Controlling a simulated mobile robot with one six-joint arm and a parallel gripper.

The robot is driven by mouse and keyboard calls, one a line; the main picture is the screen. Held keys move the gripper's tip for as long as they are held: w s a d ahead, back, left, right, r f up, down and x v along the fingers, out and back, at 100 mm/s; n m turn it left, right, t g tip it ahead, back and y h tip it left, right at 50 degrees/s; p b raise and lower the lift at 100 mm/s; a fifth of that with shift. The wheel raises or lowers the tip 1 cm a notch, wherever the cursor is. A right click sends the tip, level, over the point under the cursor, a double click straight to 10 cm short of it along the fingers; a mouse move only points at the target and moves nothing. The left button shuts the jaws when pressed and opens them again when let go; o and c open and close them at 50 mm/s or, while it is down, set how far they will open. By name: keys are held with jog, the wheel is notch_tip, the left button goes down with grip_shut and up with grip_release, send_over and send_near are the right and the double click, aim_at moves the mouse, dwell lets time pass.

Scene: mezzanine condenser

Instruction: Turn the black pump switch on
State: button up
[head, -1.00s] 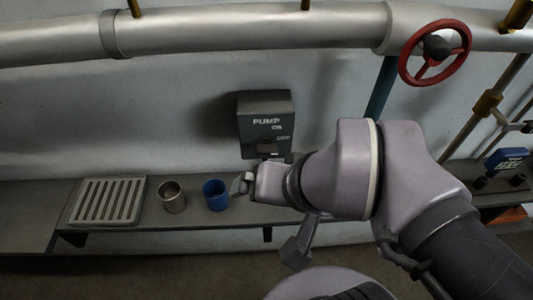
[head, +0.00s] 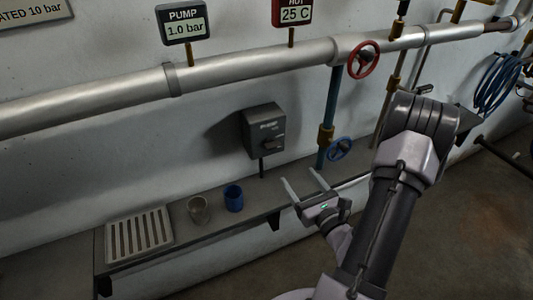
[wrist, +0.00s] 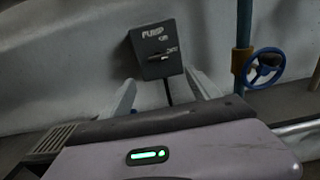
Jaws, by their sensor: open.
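The dark grey pump box (head: 262,128), lettered PUMP, is mounted on the wall above the shelf. Its black switch (head: 272,145) juts from the front, low on the box. In the wrist view the box stands ahead, with the switch (wrist: 158,57) below and left of small white lettering. I cannot tell its setting for sure. My gripper (head: 300,175) is open and empty, above the shelf, below and right of the box in the head view. In the wrist view its two fingers (wrist: 160,80) spread below the box, apart from it.
A metal cup (head: 198,210), a blue cup (head: 233,198) and a slatted tray (head: 138,235) are on the shelf. A blue valve wheel (head: 340,148) and a red one (head: 363,60) are right of the box. A gauge (head: 183,23) reads PUMP 1.0 bar.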

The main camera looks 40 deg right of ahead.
aim_at(275, 148)
jog(key=x, duration=0.5)
jog(key=b+x, duration=0.1)
jog(key=x, duration=0.4)
jog(key=b+x, duration=0.1)
jog(key=x, duration=0.4)
jog(key=shift+w+a, duration=0.2)
jog(key=shift+a, duration=0.05)
jog(key=shift+c, duration=0.4)
